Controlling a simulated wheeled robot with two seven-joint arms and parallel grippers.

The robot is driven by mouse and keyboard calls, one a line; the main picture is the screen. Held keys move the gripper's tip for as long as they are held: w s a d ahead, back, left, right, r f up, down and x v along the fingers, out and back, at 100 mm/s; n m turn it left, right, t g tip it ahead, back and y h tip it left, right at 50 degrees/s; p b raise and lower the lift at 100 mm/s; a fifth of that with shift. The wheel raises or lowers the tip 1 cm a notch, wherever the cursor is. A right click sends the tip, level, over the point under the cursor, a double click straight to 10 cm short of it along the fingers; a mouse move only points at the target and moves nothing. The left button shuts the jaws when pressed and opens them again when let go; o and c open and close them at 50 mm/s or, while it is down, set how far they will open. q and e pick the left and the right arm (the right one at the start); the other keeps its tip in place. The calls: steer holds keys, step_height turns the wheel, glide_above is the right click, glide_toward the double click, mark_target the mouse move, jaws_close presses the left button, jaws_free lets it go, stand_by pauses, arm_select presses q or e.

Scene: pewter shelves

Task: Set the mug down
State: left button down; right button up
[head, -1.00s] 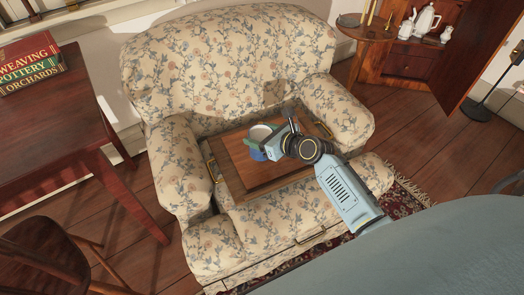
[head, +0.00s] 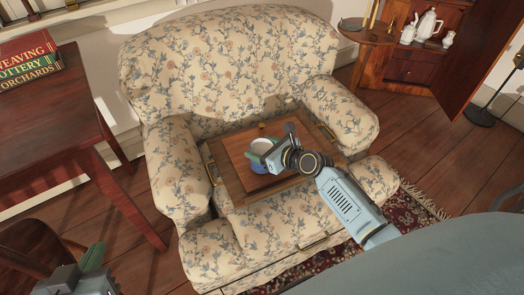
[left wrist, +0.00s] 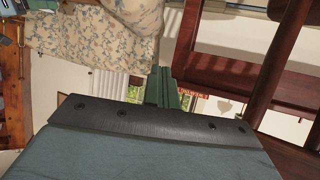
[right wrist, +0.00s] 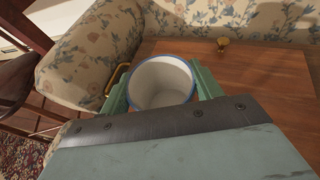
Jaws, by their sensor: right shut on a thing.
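The mug (head: 262,146) is white inside with a blue rim and stands about upright over the wooden tray (head: 232,152). My right gripper (head: 266,157) is shut on the mug; in the right wrist view the green fingers (right wrist: 161,92) lie on either side of it. My left gripper (head: 92,257) is at the lower left of the head view, away from the tray. Its green fingers (left wrist: 163,88) are together with nothing between them.
The tray lies across the floral armchair (head: 220,60). A small brass piece (right wrist: 223,43) is on the tray's far part, and the tray's right side looks clear. A dark red table (head: 50,125) with books (head: 30,65) stands on the left, and a wooden chair (head: 30,245) below it.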

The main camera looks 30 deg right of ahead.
arm_select(q)
steer(key=shift+w+d+r+t, duration=0.2)
steer(key=shift+w+r+t, duration=0.1)
steer(key=shift+r, duration=0.2)
arm_select(e)
steer(key=shift+f, duration=0.1)
arm_select(q)
steer(key=shift+r, duration=0.15)
arm_select(e)
steer(key=shift+f, duration=0.2)
steer(key=o, duration=1.2)
arm_select(q)
steer(key=shift+d, duration=0.1)
